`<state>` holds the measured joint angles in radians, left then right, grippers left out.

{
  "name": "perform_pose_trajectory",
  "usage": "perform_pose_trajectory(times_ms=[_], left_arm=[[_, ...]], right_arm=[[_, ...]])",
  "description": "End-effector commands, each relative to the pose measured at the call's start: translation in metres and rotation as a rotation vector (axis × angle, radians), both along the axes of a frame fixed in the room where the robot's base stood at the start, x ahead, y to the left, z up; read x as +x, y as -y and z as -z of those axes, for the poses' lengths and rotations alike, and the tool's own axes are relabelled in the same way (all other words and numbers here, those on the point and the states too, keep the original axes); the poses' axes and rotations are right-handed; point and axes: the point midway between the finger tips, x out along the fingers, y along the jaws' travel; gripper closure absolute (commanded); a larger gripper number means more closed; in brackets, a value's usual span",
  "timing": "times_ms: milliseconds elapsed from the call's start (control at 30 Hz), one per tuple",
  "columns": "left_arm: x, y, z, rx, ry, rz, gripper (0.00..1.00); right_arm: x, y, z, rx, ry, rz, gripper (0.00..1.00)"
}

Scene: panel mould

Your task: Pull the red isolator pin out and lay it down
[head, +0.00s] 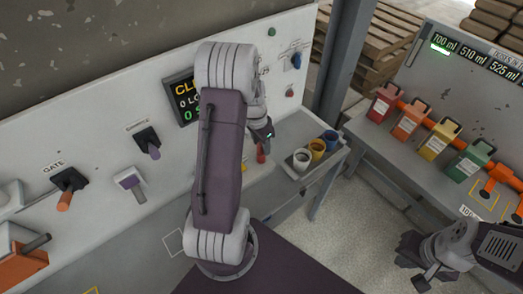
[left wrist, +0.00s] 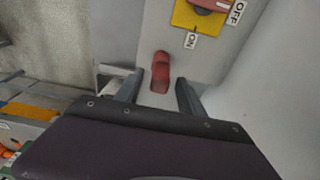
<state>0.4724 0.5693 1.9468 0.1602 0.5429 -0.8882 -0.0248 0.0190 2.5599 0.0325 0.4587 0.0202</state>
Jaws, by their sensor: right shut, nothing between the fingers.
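The red isolator pin (left wrist: 160,73) points up the picture in the left wrist view, beside a yellow ON/OFF plate with a red part (left wrist: 197,14). In the head view, a small red piece (head: 261,153), apparently this pin, shows just below my left gripper (head: 265,134). In the left wrist view, my left gripper (left wrist: 160,84) is open, its two fingers on either side of the pin's lower part with gaps between. The pin's lower end is near my gripper body. My right gripper (head: 422,279) is shut and empty at the lower right of the head view.
A tray (head: 303,171) with several cups stands right of my left gripper. The wall panel has a GATE lever (head: 66,190), another dark lever (head: 149,144) and a display (head: 181,95) partly hidden by my left arm. Coloured containers (head: 432,139) line the right bench. Floor shows between the benches.

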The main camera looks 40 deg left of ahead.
Motion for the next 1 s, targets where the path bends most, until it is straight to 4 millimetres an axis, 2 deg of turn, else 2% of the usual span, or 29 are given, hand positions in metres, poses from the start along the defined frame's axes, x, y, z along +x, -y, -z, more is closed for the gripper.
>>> perform_pose_trajectory(times_ms=[33,133,167,433,1000], left_arm=[[0.000,0.000,0.000,0.000,0.000,0.000,0.70],[0.000,0.000,0.000,0.000,0.000,0.000,0.98],[0.000,0.000,0.000,0.000,0.000,0.000,1.00],[0.000,0.000,-0.004,0.000,0.000,0.000,1.00],[0.000,0.000,-0.040,0.001,0.001,0.000,1.00]], right_arm=[[0.000,0.000,0.000,0.000,0.000,0.000,1.00],[0.000,0.000,0.000,0.000,0.000,0.000,1.00],[0.000,0.000,0.000,0.000,0.000,0.000,1.00],[0.000,0.000,-0.003,0.000,0.000,0.000,1.00],[0.000,0.000,-0.034,0.000,0.000,0.000,1.00]])
